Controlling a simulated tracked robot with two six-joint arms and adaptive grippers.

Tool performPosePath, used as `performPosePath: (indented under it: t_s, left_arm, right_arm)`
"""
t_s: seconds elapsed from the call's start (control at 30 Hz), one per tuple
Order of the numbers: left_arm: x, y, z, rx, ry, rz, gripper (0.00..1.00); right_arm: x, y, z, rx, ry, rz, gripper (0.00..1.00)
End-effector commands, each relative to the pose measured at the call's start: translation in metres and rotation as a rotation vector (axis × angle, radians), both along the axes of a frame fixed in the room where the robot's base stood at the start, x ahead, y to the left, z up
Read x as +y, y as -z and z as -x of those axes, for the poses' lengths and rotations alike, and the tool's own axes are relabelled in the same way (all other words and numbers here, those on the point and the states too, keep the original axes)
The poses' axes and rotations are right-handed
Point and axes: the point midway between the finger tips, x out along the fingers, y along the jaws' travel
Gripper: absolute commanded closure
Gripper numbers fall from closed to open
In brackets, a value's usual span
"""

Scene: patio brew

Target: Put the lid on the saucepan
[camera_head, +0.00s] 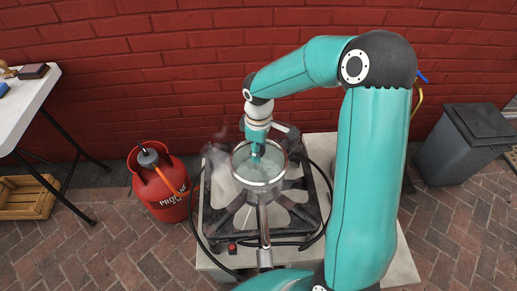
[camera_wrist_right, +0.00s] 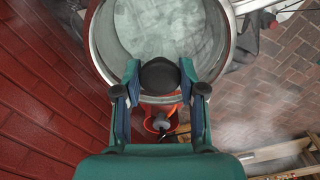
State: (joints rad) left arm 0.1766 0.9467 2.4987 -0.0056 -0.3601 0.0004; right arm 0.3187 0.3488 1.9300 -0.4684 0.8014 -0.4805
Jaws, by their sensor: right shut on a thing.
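My right gripper (camera_head: 257,152) points down over the saucepan on the stove. In the wrist view, its two fingers are shut on the black knob (camera_wrist_right: 160,75) of the lid. The lid's disc seems to be clear glass and is hard to separate from the pan behind it. The saucepan (camera_head: 258,186) is round and steel, with a long handle (camera_head: 264,230) toward me. Its rim also shows in the wrist view (camera_wrist_right: 101,42). Steam drifts around it. I cannot tell whether the lid touches the rim. My left gripper is out of view.
The saucepan stands on a dark gas stove (camera_head: 219,223). A red gas cylinder (camera_head: 160,188) stands to its left, with a hose. A white table (camera_head: 28,107) and a wooden crate (camera_head: 24,198) are farther left. A grey bin (camera_head: 462,145) stands right. A brick wall (camera_head: 170,60) is behind.

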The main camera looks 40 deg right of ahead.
Motion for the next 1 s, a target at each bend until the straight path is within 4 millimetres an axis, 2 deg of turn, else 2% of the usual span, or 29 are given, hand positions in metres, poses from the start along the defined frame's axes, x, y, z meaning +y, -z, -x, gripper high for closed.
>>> performPosePath:
  t_s: [0.57,0.6,0.7,0.73,1.0]
  left_arm:
    - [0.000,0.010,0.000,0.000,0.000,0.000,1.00]
    - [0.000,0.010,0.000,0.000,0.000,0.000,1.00]
    - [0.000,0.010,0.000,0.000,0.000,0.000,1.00]
    - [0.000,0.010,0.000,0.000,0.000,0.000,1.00]
    - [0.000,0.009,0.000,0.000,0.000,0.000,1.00]
  right_arm:
    - [0.000,0.011,0.000,-0.001,0.000,0.000,1.00]
    - [0.000,0.011,0.000,0.000,0.000,0.000,0.56]
    - [0.000,0.011,0.000,0.000,0.000,0.000,0.40]
    - [0.000,0.011,0.000,0.000,0.000,0.000,0.35]
    - [0.000,0.011,0.000,0.000,0.000,0.000,0.34]
